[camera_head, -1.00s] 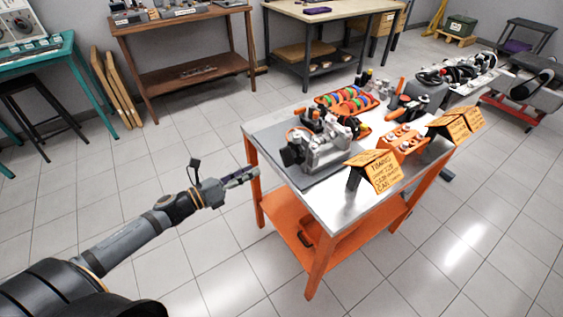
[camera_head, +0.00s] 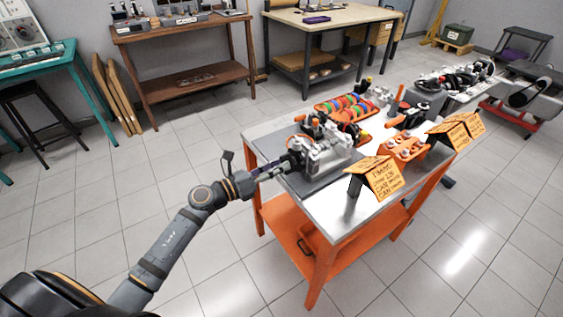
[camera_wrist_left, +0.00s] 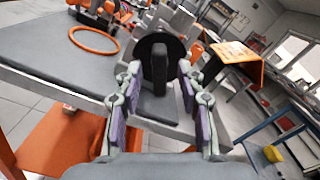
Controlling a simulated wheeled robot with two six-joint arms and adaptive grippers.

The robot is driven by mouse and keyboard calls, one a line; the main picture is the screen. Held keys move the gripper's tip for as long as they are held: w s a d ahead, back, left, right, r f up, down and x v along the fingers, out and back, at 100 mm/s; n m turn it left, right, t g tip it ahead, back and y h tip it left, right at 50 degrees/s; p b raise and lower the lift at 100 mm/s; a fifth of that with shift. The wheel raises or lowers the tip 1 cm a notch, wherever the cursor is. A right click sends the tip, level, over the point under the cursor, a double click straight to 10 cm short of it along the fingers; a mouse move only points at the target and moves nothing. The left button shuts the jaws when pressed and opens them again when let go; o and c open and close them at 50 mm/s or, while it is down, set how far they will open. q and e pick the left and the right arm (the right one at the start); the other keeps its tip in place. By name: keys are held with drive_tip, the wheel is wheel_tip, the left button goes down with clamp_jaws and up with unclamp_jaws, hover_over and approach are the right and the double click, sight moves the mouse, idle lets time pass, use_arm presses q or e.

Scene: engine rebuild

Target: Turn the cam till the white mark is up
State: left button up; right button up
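The engine block (camera_head: 325,155) is a grey metal assembly on the grey mat at the cart's left side. A black disc with an upright black bar (camera_wrist_left: 160,70) faces me in the left wrist view, at the engine's near end. I cannot make out a white mark on it. My left gripper (camera_head: 287,162) is at this end of the engine. In the left wrist view the gripper (camera_wrist_left: 157,74) is open, its purple-padded fingers on either side of the bar with gaps. I cannot tell how deep the bar sits between them. My right gripper is not in view.
The orange cart (camera_head: 319,262) carries an orange tray of coloured rings (camera_head: 350,105), an orange holder (camera_head: 404,147) and orange tent signs (camera_head: 375,178). An orange ring (camera_wrist_left: 94,39) lies on the mat left of the disc.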

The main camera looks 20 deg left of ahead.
use_arm(q)
drive_tip(key=shift+x, duration=0.95)
clamp_jaws()
drive_tip(key=shift+a+f+n+p, duration=0.1)
drive_tip(key=shift+n+p, duration=2.45)
drive_tip(key=shift+n, duration=0.35)
drive_tip(key=shift+a+f+n+p, duration=0.1)
drive_tip(key=shift+n+p, duration=2.4)
drive_tip(key=shift+n, duration=0.4)
